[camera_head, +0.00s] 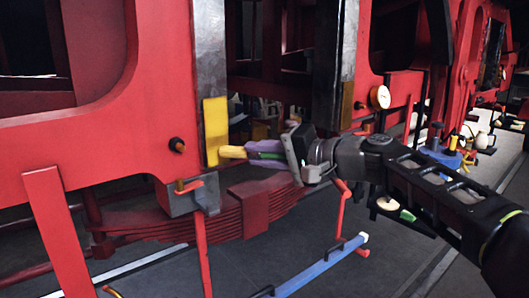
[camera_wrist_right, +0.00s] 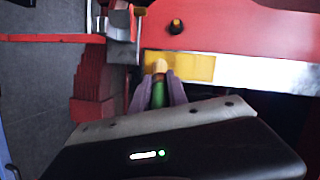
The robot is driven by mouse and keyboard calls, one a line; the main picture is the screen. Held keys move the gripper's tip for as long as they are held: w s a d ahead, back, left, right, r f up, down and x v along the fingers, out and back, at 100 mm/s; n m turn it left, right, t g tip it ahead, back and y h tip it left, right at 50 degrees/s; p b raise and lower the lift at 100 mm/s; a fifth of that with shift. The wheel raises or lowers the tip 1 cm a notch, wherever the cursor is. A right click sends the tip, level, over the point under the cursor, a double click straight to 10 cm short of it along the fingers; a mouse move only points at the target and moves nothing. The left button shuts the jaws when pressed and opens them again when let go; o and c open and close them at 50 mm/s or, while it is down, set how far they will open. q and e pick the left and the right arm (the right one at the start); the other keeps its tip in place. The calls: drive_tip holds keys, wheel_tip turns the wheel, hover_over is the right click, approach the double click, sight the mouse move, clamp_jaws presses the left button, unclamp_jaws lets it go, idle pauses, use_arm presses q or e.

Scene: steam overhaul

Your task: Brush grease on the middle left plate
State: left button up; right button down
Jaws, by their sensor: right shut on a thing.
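The metal plate (camera_head: 209,50) on the red frame stands upright at centre-left in the head view. Its lower end carries a yellow patch (camera_head: 215,125), which also shows in the right wrist view (camera_wrist_right: 195,68). My right gripper (camera_head: 252,153), with purple fingers, is shut on a brush with a green handle (camera_wrist_right: 158,95) and pale yellow bristles (camera_head: 232,152). The bristles overlap the right edge of the yellow patch in the head view and appear at or very close to it. Whether they touch cannot be told. My left gripper is not in view.
The red frame (camera_head: 80,140) fills the left. A grey block (camera_head: 188,197) and red leaf spring (camera_head: 235,215) lie below the plate. A second metal plate (camera_head: 335,50) and a round gauge (camera_head: 379,97) are to the right. A blue bar (camera_head: 325,264) lies low in front.

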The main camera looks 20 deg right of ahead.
drive_tip(key=shift+w+a, duration=0.3)
drive_tip(key=shift+w, duration=0.4)
idle(0.7)
drive_tip(key=shift+r, duration=0.15)
drive_tip(key=shift+s+r+p, duration=0.1)
drive_tip(key=shift+r+p, duration=1.5)
drive_tip(key=shift+r, duration=0.35)
drive_tip(key=shift+f, duration=0.1)
drive_tip(key=shift+f+b, duration=0.1)
drive_tip(key=shift+b, duration=0.2)
wheel_tip(320, 180, down, 4)
drive_tip(key=b, duration=0.4)
